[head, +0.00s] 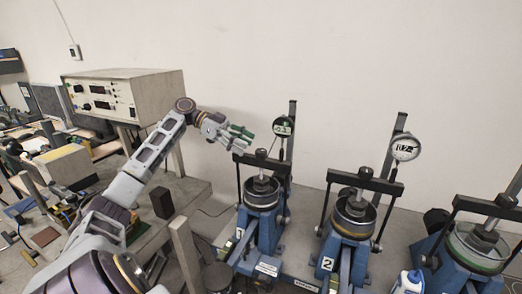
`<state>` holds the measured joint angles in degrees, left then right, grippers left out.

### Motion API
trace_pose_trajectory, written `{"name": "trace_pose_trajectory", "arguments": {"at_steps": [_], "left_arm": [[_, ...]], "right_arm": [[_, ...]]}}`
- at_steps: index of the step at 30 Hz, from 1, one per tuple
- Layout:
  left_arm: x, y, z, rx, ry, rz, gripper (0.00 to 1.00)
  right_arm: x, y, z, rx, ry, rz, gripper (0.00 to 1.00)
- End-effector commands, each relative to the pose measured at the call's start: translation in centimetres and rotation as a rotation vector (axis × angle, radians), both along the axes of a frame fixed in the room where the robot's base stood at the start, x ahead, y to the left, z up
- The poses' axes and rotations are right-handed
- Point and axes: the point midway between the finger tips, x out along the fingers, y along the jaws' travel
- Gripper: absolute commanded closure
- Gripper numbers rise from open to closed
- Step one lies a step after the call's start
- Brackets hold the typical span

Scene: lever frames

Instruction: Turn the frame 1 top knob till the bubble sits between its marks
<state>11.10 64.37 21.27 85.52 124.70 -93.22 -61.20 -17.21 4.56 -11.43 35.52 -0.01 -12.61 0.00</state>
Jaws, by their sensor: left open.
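Frame 1 (260,225) is the blue lever frame at the left of the row, with a "1" label low on its front. A dark knob (262,183) sits in its middle under the black crossbar, but I cannot tell if this is the top knob. A round gauge (283,127) stands on its post. The bubble and its marks are too small to make out. My right gripper is out of view.
Frame 2 (345,225) stands to the right, with a white dial gauge (405,148). A third frame (470,250) is at the right edge. A beige instrument box (150,92) stands left, behind my left arm.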

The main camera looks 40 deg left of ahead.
Motion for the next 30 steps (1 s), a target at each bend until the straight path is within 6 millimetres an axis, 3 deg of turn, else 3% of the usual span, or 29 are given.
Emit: {"name": "trace_pose_trajectory", "arguments": {"at_steps": [15, 29, 30], "left_arm": [[2.2, -5.2, -2.2, -0.001, 0.002, 0.000, 0.43], [2.5, -5.8, -2.6, 0.000, 0.001, 0.000, 0.43], [2.5, -5.8, -2.6, 0.000, 0.001, 0.000, 0.47]], "right_arm": [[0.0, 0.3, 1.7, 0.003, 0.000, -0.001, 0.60], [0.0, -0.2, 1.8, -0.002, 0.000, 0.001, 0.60], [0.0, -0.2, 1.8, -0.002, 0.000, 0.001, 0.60]]}}
